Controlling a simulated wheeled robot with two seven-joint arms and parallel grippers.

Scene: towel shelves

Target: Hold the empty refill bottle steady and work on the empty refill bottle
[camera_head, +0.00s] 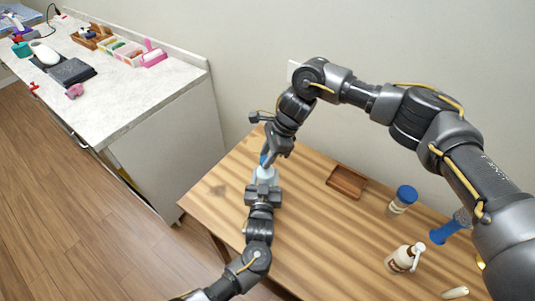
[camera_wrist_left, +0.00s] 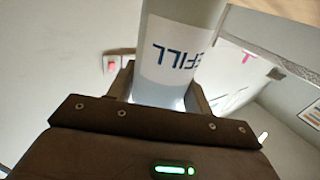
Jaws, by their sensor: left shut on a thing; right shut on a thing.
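The refill bottle (camera_head: 264,174) is pale and stands over the left part of the wooden table, with a bit of blue cap (camera_head: 263,159) at its top. In the left wrist view, the bottle (camera_wrist_left: 178,60) shows a white label with upside-down "EFILL" lettering. My left gripper (camera_head: 263,183) is shut on the bottle's body from the near side. My right gripper (camera_head: 267,160) comes from above and is shut at the blue cap, whose rest its fingers hide. The bottle's top lies outside the left wrist view. I cannot tell whether its base touches the table.
A wooden tray (camera_head: 347,182) lies right of the bottle. A white counter (camera_head: 130,95) with several things is at the left.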

